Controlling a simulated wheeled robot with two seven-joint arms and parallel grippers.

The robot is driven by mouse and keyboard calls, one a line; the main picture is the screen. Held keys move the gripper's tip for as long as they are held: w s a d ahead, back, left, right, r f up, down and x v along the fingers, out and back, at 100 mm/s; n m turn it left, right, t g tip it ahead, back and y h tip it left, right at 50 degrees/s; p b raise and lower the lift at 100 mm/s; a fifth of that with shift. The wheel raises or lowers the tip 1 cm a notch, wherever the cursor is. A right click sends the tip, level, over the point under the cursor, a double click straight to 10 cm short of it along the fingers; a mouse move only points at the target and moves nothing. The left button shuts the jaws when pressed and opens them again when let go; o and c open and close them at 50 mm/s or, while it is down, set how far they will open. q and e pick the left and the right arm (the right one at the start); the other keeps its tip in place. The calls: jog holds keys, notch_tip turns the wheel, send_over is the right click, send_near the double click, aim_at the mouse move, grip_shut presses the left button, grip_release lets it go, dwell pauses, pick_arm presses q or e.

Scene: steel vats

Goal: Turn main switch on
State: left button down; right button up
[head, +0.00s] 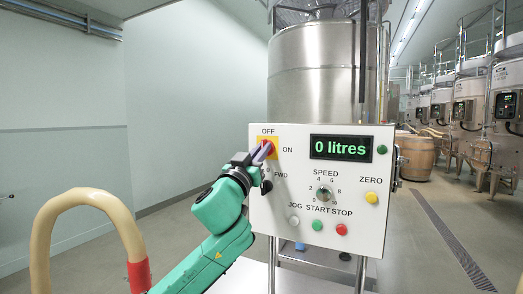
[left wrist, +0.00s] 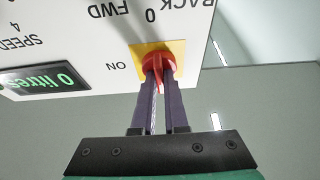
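The main switch is a red rotary knob on a yellow plate (head: 269,143), at the upper left of a white control panel (head: 285,218). OFF is printed above it and ON to its right. In the left wrist view the red knob (left wrist: 157,60) is at the fingertips and partly covered by them. My left gripper (head: 263,152) is at the switch; its dark fingers (left wrist: 160,78) are close together, with the knob's raised part between their tips. The fingers hide the knob's exact angle. My right gripper is not in view.
The panel carries a green "0 litres" display (head: 340,148), a speed dial (head: 324,193) and coloured buttons, with a black FWD/BACK selector (head: 266,187) just below the switch. A steel vat (head: 315,75) stands behind. A beige hose (head: 75,205) arches at the left.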

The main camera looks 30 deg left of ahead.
pick_arm(q)
jog(key=shift+m, duration=0.4)
jog(key=m+g+h+p, duration=0.2)
jog(key=m+p, duration=0.5)
jog(key=m+g+h+p, duration=0.2)
jog(key=m+p, duration=0.5)
jog(key=m+g+h+p, duration=0.1)
jog(key=m+h+p, duration=0.2)
jog(key=m+p, duration=0.4)
jog(key=shift+m+g, duration=0.4)
jog(key=c, duration=0.9)
grip_release()
jog(key=shift+c, duration=0.2)
